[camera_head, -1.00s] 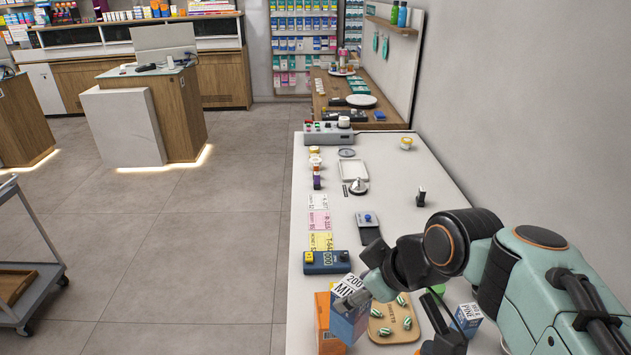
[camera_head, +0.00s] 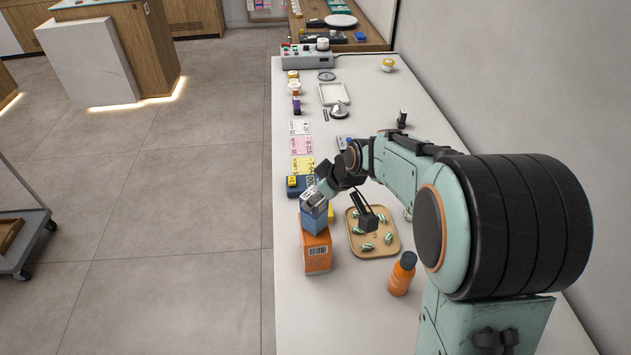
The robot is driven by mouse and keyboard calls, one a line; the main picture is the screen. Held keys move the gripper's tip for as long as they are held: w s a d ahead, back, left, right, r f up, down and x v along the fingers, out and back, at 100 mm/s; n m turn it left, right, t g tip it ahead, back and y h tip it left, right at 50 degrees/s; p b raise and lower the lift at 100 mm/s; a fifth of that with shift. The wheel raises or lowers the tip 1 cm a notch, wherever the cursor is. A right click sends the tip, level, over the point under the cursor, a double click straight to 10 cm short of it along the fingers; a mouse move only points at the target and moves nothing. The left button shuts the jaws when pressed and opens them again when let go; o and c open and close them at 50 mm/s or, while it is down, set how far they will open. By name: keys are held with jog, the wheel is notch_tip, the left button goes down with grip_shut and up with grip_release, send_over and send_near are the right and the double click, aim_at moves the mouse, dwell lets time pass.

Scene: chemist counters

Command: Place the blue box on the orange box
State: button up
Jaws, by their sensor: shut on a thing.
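The blue box (camera_head: 314,219), with a whitish printed top, is upright directly over the orange box (camera_head: 317,256). Its lower edge appears to meet the orange box's top; I cannot tell whether its weight rests there. The orange box stands upright near the counter's left edge, with a barcode label on its front. My gripper (camera_head: 313,197) is shut on the upper part of the blue box, reaching in from the right. Its fingertips are small and partly hidden against the box.
A wooden tray (camera_head: 391,248) with several green-striped sweets lies just right of the boxes. An orange bottle (camera_head: 402,274) with a dark cap stands in front of it. A blue device (camera_head: 298,187) and coloured price cards (camera_head: 302,146) lie behind. The front left counter is clear.

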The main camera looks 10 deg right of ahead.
jog(key=shift+f, duration=0.15)
jog(key=o, duration=1.2)
jog(key=shift+s+r, duration=0.1)
jog(key=shift+r, duration=0.25)
jog(key=v, duration=1.1)
jog(key=s+f+m+g, duration=0.2)
jog(key=s, duration=0.6)
jog(key=s+f+m+g+h, duration=0.1)
jog(key=s+f+m, duration=0.1)
jog(key=s, duration=0.7)
jog(key=s+f+m+g+h, duration=0.1)
jog(key=s+f+m+g, duration=0.1)
jog(key=s, duration=0.6)
jog(key=shift+s+f+m+g, duration=0.3)
jog(key=shift+f+m, duration=0.1)
jog(key=shift+m, duration=0.5)
